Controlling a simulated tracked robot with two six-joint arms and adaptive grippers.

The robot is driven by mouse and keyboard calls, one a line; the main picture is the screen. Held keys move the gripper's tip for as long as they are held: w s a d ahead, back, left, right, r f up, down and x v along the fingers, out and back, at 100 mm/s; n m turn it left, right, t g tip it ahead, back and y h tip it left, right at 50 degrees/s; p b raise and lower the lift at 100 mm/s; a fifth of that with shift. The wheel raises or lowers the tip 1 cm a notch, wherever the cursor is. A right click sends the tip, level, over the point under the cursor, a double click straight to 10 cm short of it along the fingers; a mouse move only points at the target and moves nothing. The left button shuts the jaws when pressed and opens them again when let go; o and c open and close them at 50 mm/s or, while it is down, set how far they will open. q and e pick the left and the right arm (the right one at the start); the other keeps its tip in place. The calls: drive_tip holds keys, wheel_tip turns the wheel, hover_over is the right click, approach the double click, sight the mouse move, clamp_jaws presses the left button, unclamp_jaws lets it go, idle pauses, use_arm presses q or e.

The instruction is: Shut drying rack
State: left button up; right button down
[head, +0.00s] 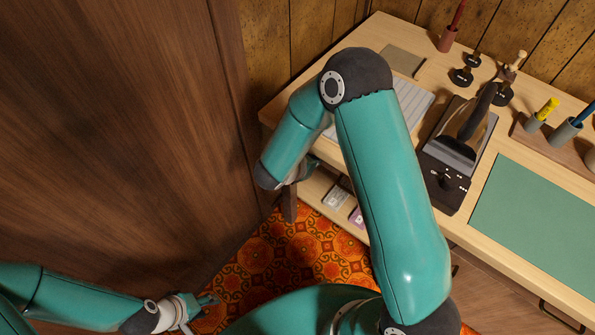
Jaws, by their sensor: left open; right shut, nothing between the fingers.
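I cannot make out a drying rack for certain. A pale shelf (316,188) holding small cards (337,196) sits under the left end of the desk, partly hidden by my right arm; I cannot tell whether it is part of the rack. My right gripper (303,172) is shut and empty, beside the desk's left end near this shelf. Its forearm hides part of it, and I cannot tell whether it touches anything. My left gripper (205,309) is open and empty, low at the bottom left over the patterned floor, well apart from the desk.
A large dark wooden panel (110,120) fills the left side. The pale desk (480,228) carries a black device (447,180), a green mat (545,215), a ribbed pale sheet (412,103) and pen holders (565,132). Orange patterned floor (265,255) is clear between panel and desk.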

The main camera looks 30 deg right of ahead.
drive_tip(key=s+a+f+v, duration=0.1)
drive_tip(key=a+f+v, duration=0.1)
drive_tip(key=v, duration=1.1)
drive_tip(key=s+f+m+g+y+p, duration=0.3)
drive_tip(key=s+f+g, duration=0.2)
drive_tip(key=s, duration=0.3)
drive_tip(key=s+a+f+m+g+y+p, duration=0.1)
drive_tip(key=s+a+f+m+y+p, duration=0.1)
drive_tip(key=s+a+m+y+p, duration=0.65)
drive_tip(key=w+m+t, duration=0.1)
drive_tip(key=m, duration=0.3)
drive_tip(key=w+d+m+t+y, duration=0.1)
drive_tip(key=m, duration=0.3)
drive_tip(key=w+d+m+t, duration=0.1)
drive_tip(key=m, duration=0.4)
drive_tip(key=shift+w+f+y+b, duration=0.15)
drive_tip(key=shift+f+y+b, duration=0.1)
drive_tip(key=shift+f+b, duration=0.15)
